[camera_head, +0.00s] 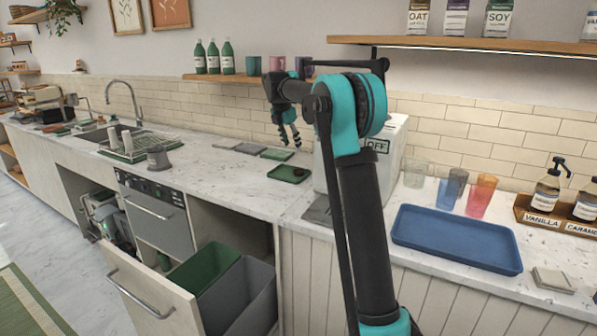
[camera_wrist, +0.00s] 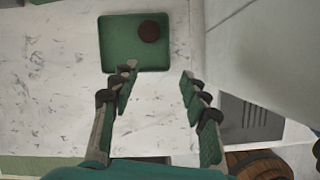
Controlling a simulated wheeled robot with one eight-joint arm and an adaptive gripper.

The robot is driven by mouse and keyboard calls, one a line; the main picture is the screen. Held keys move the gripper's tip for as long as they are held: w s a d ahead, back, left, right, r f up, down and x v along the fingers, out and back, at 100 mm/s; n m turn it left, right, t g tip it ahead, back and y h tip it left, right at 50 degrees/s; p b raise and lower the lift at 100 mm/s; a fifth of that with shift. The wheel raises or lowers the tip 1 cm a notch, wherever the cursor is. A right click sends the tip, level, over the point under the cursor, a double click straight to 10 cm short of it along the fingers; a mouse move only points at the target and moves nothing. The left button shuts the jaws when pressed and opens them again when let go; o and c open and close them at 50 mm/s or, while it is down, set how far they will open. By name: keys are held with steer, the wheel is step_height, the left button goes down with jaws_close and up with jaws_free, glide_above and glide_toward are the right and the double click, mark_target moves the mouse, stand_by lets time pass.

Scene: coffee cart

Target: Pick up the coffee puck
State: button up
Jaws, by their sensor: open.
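The coffee puck (camera_wrist: 149,31) is a small dark brown disc. It lies on a green square tray (camera_wrist: 112,58), near the tray's right side in the wrist view. In the head view the tray (camera_head: 281,177) sits on the white counter left of the white machine, and the puck (camera_head: 299,172) shows as a small dark spot on it. My gripper (camera_wrist: 158,82) is open and empty, with its two fingers apart. The puck lies beyond the fingertips in the wrist view. In the head view my gripper (camera_head: 290,143) hangs above the counter, over the tray area.
A white machine marked OFF (camera_head: 395,150) stands close right of the tray. Flat cloths (camera_head: 250,149) lie behind left. An open drawer with green (camera_head: 203,267) and grey (camera_head: 240,297) bins sticks out below. A shelf with cups (camera_head: 253,65) runs above.

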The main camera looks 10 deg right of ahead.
steer(key=w+n, duration=0.2)
steer(key=w, duration=0.1)
glide_toward(298, 171)
steer(key=x, duration=0.8)
steer(key=shift+w+d+f, duration=0.1)
steer(key=shift+w+f, duration=0.15)
steer(key=shift+c, duration=0.5)
steer(key=c, duration=0.5)
